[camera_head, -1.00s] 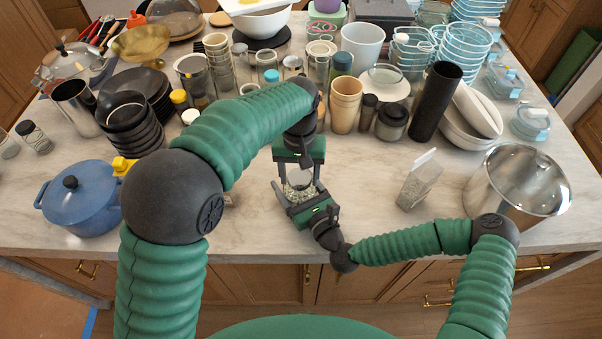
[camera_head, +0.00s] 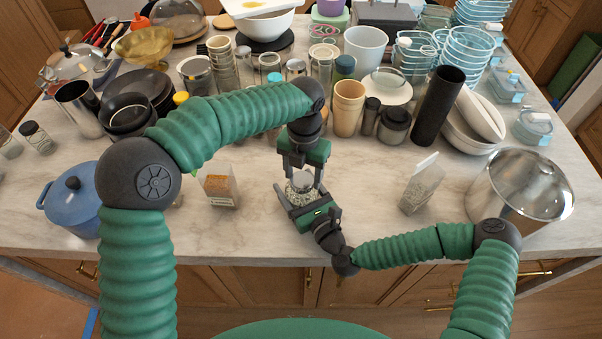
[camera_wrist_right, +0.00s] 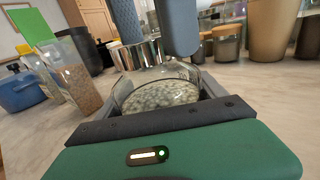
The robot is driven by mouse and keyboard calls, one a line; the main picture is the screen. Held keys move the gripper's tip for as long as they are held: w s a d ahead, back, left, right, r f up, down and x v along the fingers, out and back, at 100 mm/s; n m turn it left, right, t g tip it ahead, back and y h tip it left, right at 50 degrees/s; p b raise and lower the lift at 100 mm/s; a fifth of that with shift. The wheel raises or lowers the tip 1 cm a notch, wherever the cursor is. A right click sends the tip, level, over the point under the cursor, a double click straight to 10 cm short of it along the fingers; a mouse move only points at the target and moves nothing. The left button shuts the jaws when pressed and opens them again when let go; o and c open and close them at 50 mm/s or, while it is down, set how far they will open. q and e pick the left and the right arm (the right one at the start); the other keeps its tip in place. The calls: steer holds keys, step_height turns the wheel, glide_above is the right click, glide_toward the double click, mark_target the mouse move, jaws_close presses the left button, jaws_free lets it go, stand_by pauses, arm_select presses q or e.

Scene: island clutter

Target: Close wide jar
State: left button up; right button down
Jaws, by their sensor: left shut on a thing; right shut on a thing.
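A clear wide jar (camera_wrist_right: 158,96) with pale beans or pellets inside stands upright on the counter, and it also shows small in the head view (camera_head: 299,197). My right gripper (camera_head: 312,207) is shut around the body of the jar from the front. My left gripper (camera_head: 303,168) comes down from above and is shut on a silvery lid (camera_wrist_right: 140,54) at the jar's mouth. The lid looks roughly level and over the opening. I cannot tell whether it touches the rim all round. The left fingers partly hide the lid in the head view.
A clear carton of grain (camera_head: 421,187) stands to the right, beside a large steel pot (camera_head: 519,186). A carton of orange grains (camera_head: 219,187) and a blue pot (camera_head: 74,200) stand to the left. Crowded cups and jars fill the back. The counter around the jar is clear.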

arm_select(q)
steer(key=shift+s+d+f+m, duration=0.1)
steer(key=shift+d+m, duration=0.05)
steer(key=shift+m, duration=0.45)
steer(key=shift+d+f+m, duration=0.1)
steer(key=shift+m, duration=0.5)
arm_select(e)
steer(key=shift+s+a, duration=0.15)
steer(key=shift+s, duration=0.05)
arm_select(q)
steer(key=shift+r+m, duration=0.25)
steer(key=shift+m, duration=0.45)
steer(key=shift+d, duration=0.1)
steer(key=o, duration=1.4)
arm_select(e)
steer(key=shift+w, duration=0.1)
arm_select(q)
steer(key=shift+a, duration=0.2)
steer(key=shift+r, duration=2.2)
